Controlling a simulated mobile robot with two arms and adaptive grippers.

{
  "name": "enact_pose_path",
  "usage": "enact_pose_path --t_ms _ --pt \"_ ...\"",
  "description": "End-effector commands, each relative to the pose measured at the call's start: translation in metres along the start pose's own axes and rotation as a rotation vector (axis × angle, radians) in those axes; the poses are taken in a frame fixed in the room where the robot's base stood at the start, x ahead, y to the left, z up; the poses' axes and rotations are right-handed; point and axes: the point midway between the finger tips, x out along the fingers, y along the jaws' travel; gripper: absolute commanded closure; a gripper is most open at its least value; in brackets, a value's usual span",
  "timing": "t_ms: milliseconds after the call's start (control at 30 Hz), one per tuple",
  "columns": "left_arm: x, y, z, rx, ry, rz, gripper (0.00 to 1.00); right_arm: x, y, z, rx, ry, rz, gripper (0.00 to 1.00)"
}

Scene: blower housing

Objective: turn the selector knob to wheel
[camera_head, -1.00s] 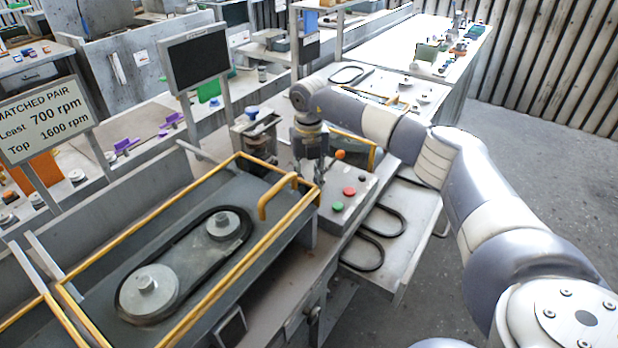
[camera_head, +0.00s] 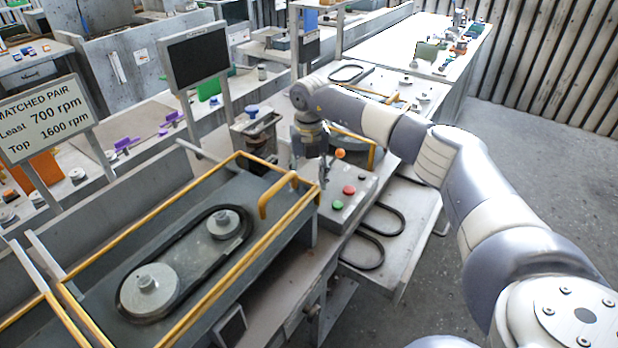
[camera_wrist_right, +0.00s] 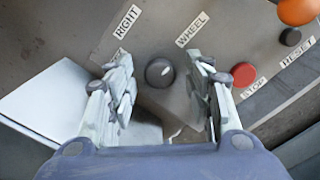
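The selector knob (camera_wrist_right: 160,73) is a dark round-topped knob on the grey control panel (camera_head: 352,208). In the right wrist view it sits between the fingers of my right gripper (camera_wrist_right: 163,78). The fingers are apart, with a visible gap on each side of the knob. The label WHEEL (camera_wrist_right: 192,29) is above right of the knob and RIGHT (camera_wrist_right: 127,21) above left; another label is partly hidden by the left finger. A small white mark shows below the knob; where the knob points is hard to tell. In the head view my right gripper (camera_head: 324,176) reaches down at the panel. My left gripper is out of view.
A red STOP button (camera_wrist_right: 243,74), a black RESET button (camera_wrist_right: 290,37) and an orange knob (camera_wrist_right: 297,10) are right of the selector. A yellow-railed guard (camera_head: 275,200) around the belt and two pulleys stands left of the panel. Loose belts (camera_head: 362,250) lie to its right.

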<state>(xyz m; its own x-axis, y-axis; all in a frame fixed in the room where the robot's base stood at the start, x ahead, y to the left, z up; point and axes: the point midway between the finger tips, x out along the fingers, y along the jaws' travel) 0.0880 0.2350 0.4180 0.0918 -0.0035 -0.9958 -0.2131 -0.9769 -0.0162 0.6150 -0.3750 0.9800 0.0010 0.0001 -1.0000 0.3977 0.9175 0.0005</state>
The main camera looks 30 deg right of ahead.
Motion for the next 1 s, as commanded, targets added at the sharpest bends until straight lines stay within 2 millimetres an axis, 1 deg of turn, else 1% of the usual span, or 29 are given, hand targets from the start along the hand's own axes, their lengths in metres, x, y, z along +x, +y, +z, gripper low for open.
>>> enact_pose_path --t_ms 167,267,367,600,700,833,1000 --pt "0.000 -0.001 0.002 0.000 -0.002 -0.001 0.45 -0.001 0.000 0.000 -0.001 0.000 0.000 0.53" --pt "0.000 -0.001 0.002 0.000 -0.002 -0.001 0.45 -0.009 0.000 0.001 0.000 -0.002 0.001 0.53" --pt "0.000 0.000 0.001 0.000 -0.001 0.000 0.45 -0.024 0.000 0.001 0.000 -0.003 0.001 0.53" --pt "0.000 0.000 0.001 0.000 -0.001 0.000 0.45 -0.076 0.000 0.001 0.000 -0.003 0.002 0.53" --pt "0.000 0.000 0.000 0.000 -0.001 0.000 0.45 -0.094 0.001 0.001 0.000 -0.003 0.002 0.53" --pt "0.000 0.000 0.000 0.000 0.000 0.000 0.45 -0.111 0.001 0.001 0.000 -0.002 0.001 0.53" --pt "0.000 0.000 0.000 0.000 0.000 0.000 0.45 -0.120 0.000 0.000 -0.001 0.000 0.000 0.53"
